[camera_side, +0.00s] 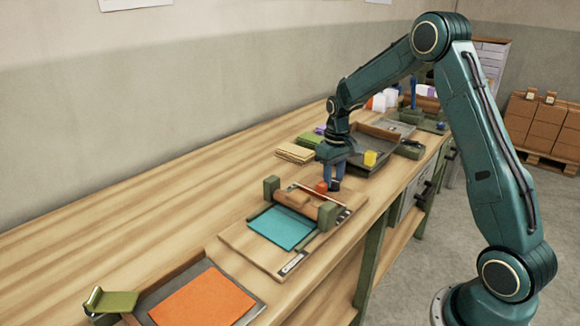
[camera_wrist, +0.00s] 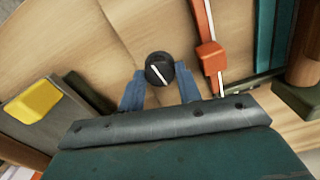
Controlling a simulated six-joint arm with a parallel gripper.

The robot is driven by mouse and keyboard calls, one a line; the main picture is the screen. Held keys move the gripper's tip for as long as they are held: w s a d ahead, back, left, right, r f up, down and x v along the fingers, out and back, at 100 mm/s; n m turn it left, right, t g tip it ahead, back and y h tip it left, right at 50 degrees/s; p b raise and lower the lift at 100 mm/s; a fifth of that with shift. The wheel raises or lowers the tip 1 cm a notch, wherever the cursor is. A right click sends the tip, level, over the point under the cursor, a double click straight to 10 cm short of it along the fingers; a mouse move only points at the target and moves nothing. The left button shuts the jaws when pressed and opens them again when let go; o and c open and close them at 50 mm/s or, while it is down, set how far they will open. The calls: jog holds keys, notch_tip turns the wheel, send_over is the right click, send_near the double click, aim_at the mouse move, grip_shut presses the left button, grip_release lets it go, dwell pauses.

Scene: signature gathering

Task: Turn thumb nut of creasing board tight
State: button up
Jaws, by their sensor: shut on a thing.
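The creasing board (camera_side: 240,238) is a wooden board on the bench in the side view, with a teal sheet (camera_side: 283,228), a brown roller and green end blocks. An orange block (camera_side: 321,187) sits at its far end; in the wrist view it is on an orange-and-white strip (camera_wrist: 210,56). The thumb nut appears as a round black knob (camera_wrist: 159,69) with a white line, slanting in the wrist view. My gripper (camera_side: 333,187) points down at the board's far end, its blue fingers shut on the knob from both sides. In the side view the knob is hidden.
A grey tray (camera_side: 362,165) with a yellow block (camera_side: 370,158) stands just beyond my gripper. A stack of tan sheets (camera_side: 295,152) lies to the left. An orange sheet (camera_side: 208,300) lies on a dark tray in front. The bench's left side is clear.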

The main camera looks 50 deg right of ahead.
jog(key=shift+m, duration=0.9)
jog(key=o, duration=1)
jog(key=shift+n, duration=0.3)
